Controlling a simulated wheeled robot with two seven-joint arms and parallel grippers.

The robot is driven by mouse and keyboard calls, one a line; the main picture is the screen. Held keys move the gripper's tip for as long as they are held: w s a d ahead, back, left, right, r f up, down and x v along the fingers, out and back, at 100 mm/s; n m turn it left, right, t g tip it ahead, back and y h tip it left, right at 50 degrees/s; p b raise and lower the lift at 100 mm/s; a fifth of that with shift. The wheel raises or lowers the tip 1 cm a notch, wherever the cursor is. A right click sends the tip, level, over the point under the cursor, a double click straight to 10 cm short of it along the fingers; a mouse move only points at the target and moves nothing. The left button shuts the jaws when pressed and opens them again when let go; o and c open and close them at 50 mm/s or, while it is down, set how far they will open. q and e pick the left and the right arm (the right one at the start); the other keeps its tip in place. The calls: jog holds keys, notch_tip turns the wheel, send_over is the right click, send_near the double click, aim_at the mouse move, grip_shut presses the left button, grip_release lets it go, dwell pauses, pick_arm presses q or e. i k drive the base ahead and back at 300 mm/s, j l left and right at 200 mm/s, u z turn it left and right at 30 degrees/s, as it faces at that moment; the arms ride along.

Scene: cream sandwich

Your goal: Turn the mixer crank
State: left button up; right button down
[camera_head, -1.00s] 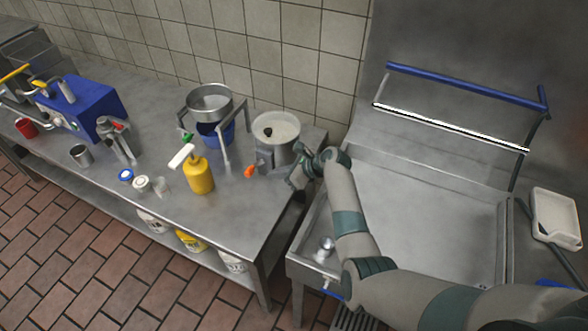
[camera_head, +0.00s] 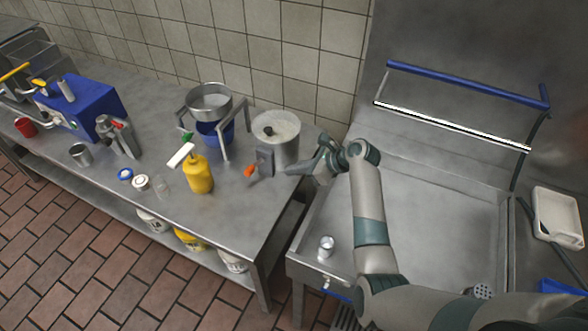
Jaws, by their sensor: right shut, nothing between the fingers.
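The mixer (camera_head: 288,154) is a round grey metal pot with pale contents, standing at the right end of the steel counter near the tiled wall. Its crank has an orange handle (camera_head: 250,170) on the front left side, low by the counter. My right gripper (camera_head: 289,171) is just to the right of the mixer's lower front, shut and empty, its fingers pointing left. It is apart from the orange handle; whether it touches the pot is not clear. My left gripper is out of view.
A yellow bottle (camera_head: 199,178) stands left of the crank, and a metal bowl on a stand (camera_head: 210,103) is behind it. A blue machine (camera_head: 86,103) is farther left. A steel sink (camera_head: 430,215) lies to the right, with a small metal cup (camera_head: 326,246) near its front left corner.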

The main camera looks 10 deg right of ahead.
aim_at(250, 170)
jog(key=k+j, duration=0.15)
jog(key=j, duration=0.15)
jog(key=k+j, duration=0.1)
jog(key=j, duration=0.25)
jog(key=k+j, duration=0.15)
jog(key=j, duration=0.15)
jog(key=k+j, duration=0.1)
jog(key=j, duration=0.25)
